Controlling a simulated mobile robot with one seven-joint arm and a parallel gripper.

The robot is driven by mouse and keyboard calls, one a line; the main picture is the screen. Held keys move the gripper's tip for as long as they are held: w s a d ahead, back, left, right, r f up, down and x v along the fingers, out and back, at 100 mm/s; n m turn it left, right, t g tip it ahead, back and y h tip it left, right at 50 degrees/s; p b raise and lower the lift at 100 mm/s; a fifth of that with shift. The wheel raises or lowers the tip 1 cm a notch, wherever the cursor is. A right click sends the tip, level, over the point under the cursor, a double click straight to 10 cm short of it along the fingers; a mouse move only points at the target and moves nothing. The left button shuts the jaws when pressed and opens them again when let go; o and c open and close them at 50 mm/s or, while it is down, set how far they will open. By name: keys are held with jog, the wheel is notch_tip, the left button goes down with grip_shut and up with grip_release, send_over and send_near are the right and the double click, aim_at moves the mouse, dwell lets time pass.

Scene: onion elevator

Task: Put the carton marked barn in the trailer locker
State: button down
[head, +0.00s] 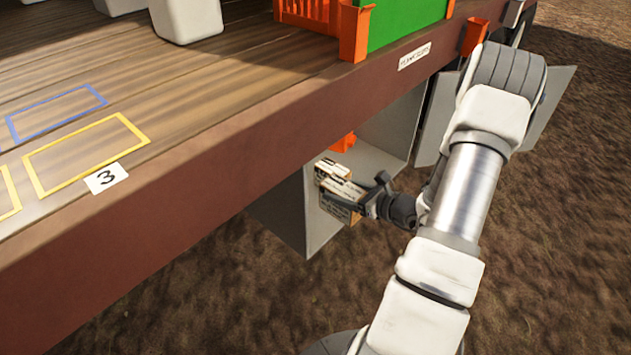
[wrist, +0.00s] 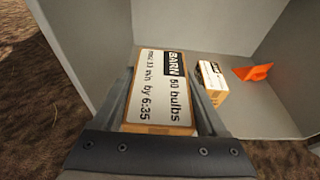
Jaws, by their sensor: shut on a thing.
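The barn carton (wrist: 158,95) is a small brown box with a white label reading "BARN 50 bulbs" and "by 6:35" in the wrist view. My gripper (wrist: 162,82) is shut on it, one finger along each side. The trailer locker (head: 385,135) is an open grey box under the trailer bed in the head view. My gripper (head: 352,194) and the barn carton (head: 338,208) are at its open front. The locker's grey walls (wrist: 200,28) lie beyond the carton in the wrist view. I cannot tell whether the carton touches the locker floor.
A second small labelled carton (wrist: 211,82) stands in the locker to the right of the held one. An orange folded object (wrist: 254,72) lies further right inside. The trailer bed's thick brown edge (head: 200,165) overhangs the locker. Bare soil (head: 230,290) lies below.

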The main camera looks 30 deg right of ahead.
aim_at(341, 210)
jog(key=shift+w+a+f+b, duration=0.65)
jog(key=shift+w+f+b, duration=0.4)
jog(key=shift+w+f, duration=0.75)
jog(key=shift+w+a+f+b, duration=0.65)
jog(key=shift+w+f+b, duration=0.4)
jog(key=shift+w+f, duration=0.8)
jog(key=shift+w+a+f+b, duration=0.65)
jog(key=shift+w+f+b, duration=0.4)
jog(key=shift+w+f, duration=0.75)
jog(key=shift+f, duration=0.1)
grip_release()
jog(key=shift+f, duration=0.1)
jog(key=p+v, duration=0.1)
jog(key=v, duration=0.2)
jog(key=p+v, duration=0.1)
jog(key=v, duration=0.3)
jog(key=p+v, duration=0.1)
jog(key=v, duration=0.2)
jog(key=shift+s+d+r, duration=0.1)
jog(key=shift+s+r, duration=0.2)
jog(key=shift+r, duration=0.05)
jog(key=shift+s+d+r+p, duration=0.2)
jog(key=shift+s+p, duration=0.1)
jog(key=shift+s, duration=0.35)
